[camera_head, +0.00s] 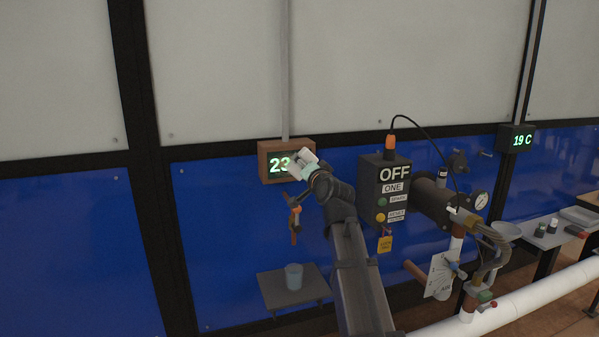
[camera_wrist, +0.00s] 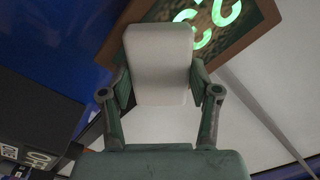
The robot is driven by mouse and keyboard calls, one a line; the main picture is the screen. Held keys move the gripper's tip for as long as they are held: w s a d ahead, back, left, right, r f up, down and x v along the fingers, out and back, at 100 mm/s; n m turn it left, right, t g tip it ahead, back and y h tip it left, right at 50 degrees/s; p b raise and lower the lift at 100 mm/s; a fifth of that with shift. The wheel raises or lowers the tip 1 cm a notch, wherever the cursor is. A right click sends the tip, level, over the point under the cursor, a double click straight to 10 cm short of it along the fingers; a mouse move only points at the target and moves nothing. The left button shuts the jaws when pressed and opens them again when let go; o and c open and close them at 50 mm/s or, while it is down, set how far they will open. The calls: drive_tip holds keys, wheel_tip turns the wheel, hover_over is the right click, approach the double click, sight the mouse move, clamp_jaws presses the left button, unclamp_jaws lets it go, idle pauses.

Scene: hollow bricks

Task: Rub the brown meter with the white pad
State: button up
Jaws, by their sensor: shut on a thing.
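The brown meter (camera_head: 271,162) is a brown-framed box on the wall with green glowing digits, "23" readable in the head view. In the wrist view its frame and green characters (camera_wrist: 205,22) fill the top, tilted. My gripper (camera_head: 308,165) is at the meter's right side in the head view. It is shut on the white pad (camera_wrist: 160,62), which stands out between the fingers and overlaps part of the meter's face in the wrist view. The pad also shows in the head view (camera_head: 304,157). I cannot tell whether pad and meter touch. The meter's right part is hidden.
A dark control box (camera_head: 394,188) marked "OFF" with a cable stands just right of my arm. An orange-handled tool (camera_head: 294,220) hangs below the meter. A small shelf (camera_head: 272,292) holds a cup (camera_head: 294,276). A dark "19 C" meter (camera_head: 516,138) is far right.

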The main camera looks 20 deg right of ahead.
sight(270, 166)
drive_tip(key=d+b, duration=0.1)
drive_tip(key=d, duration=0.1)
drive_tip(key=shift+w+d+b, duration=0.1)
drive_tip(key=shift+d+b, duration=0.2)
drive_tip(key=shift+a, duration=0.1)
drive_tip(key=shift+a+p, duration=2.9)
drive_tip(key=shift+a, duration=1)
drive_tip(key=shift+s+a+r+p, duration=0.1)
drive_tip(key=shift+s+a+p, duration=0.05)
drive_tip(key=shift+a+p, duration=0.4)
drive_tip(key=shift+s+a+r+p, duration=0.1)
drive_tip(key=shift+a+p, duration=0.4)
drive_tip(key=shift+a+f+p, duration=0.2)
drive_tip(key=shift+a+p, duration=0.55)
drive_tip(key=shift+a, duration=0.25)
drive_tip(key=shift+s, duration=0.2)
